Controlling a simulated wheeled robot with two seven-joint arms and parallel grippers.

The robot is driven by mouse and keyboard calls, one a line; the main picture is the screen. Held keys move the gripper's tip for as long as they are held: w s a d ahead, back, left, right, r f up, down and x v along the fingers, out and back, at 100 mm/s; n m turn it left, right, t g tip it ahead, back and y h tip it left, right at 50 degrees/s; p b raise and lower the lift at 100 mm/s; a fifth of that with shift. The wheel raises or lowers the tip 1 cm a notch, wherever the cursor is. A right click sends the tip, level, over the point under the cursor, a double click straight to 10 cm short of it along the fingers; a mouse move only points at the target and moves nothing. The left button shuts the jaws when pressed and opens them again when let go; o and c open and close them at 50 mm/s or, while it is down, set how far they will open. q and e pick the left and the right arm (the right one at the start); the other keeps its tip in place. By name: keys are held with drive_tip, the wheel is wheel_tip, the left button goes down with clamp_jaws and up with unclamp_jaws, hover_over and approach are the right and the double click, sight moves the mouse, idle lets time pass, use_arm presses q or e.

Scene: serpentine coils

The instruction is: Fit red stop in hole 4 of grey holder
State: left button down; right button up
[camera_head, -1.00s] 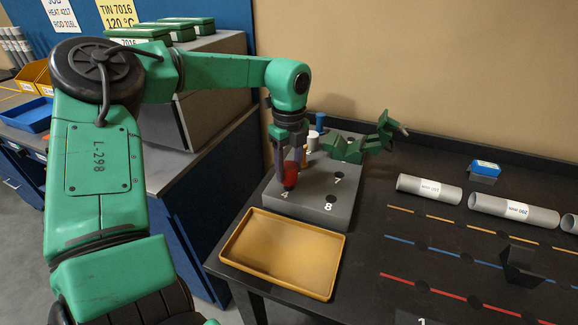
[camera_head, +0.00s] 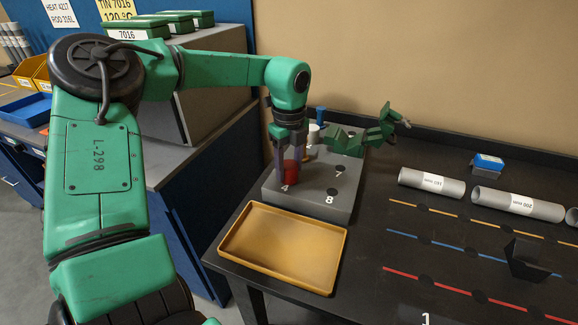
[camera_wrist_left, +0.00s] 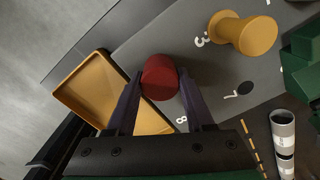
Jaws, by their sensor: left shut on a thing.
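The red stop (camera_head: 291,172) is held between the fingers of my left gripper (camera_head: 290,166), which is shut on it. It stands over the front left part of the grey holder (camera_head: 312,201), beside the mark 4. The wrist view shows the red stop (camera_wrist_left: 159,77) from above between the fingertips (camera_wrist_left: 158,84). The stop hides hole 4, and I cannot tell whether its lower end is in the hole. Holes by marks 7 and 8 look empty; the wrist view shows the open hole 7 (camera_wrist_left: 245,88). My right gripper is not in view.
A yellow tray (camera_head: 237,268) lies in front of the holder. A yellow stop (camera_wrist_left: 252,36) stands near mark 3. A green jointed fixture (camera_head: 345,141) is at the holder's back right. Grey tubes (camera_head: 432,181) and a dark block (camera_head: 527,260) lie farther right.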

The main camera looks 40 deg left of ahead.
use_arm(q)
drive_tip(key=shift+f, duration=0.1)
drive_tip(key=shift+c, duration=1)
unclamp_jaws()
wheel_tip(320, 180, up, 14)
drive_tip(key=shift+r, duration=0.25)
